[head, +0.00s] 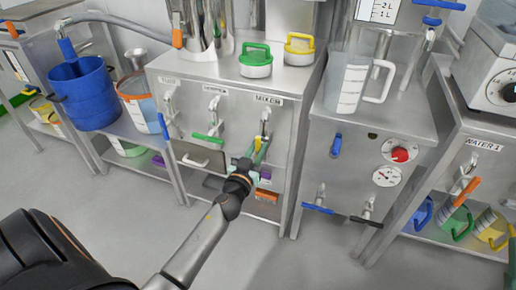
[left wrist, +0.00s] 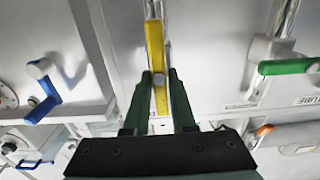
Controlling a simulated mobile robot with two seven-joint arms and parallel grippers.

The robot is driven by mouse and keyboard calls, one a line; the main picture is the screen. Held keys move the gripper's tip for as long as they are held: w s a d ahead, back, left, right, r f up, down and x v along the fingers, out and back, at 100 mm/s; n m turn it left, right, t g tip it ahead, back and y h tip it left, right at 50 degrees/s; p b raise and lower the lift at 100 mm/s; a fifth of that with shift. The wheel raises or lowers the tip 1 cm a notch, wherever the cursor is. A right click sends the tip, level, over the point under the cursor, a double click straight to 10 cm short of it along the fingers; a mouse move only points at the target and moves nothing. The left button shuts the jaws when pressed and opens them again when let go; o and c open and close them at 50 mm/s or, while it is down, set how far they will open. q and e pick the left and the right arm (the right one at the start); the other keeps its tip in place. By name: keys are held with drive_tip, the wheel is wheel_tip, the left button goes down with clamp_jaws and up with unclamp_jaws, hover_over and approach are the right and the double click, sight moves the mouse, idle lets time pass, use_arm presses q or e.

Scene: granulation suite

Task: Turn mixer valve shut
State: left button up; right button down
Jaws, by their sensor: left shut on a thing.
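The mixer valve has a yellow lever handle (left wrist: 156,50), seen large in the left wrist view, where it lies in line with its metal pipe. In the head view the valve (head: 265,122) sits below the MIXER label (head: 269,99) on the steel cabinet front, and its handle is mostly hidden by my gripper. My left gripper (head: 256,152) reaches the valve from below. In the left wrist view its dark green fingers (left wrist: 159,84) stand on either side of the yellow handle and are shut on it.
A green-handled valve (head: 214,128) and a blue-handled valve (head: 165,122) stand left of the mixer valve. Right of it, another cabinet carries a blue handle (head: 336,145), a red knob (head: 400,155) and a gauge (head: 387,176). Open floor lies in front.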

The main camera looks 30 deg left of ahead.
use_arm(q)
clamp_jaws()
drive_tip(key=shift+m, duration=0.3)
drive_tip(key=m, duration=0.3)
drive_tip(key=shift+d, duration=0.15)
drive_tip(key=m, duration=0.2)
drive_tip(key=m+b, duration=0.1)
drive_tip(key=m, duration=0.2)
drive_tip(key=shift+w+d+f, duration=0.1)
drive_tip(key=shift+d+f, duration=0.05)
drive_tip(key=shift+d, duration=0.05)
drive_tip(key=m, duration=0.9)
drive_tip(key=shift+d+f+b, duration=0.15)
drive_tip(key=shift+f+b, duration=0.15)
drive_tip(key=shift+b, duration=0.05)
drive_tip(key=shift+m, duration=0.3)
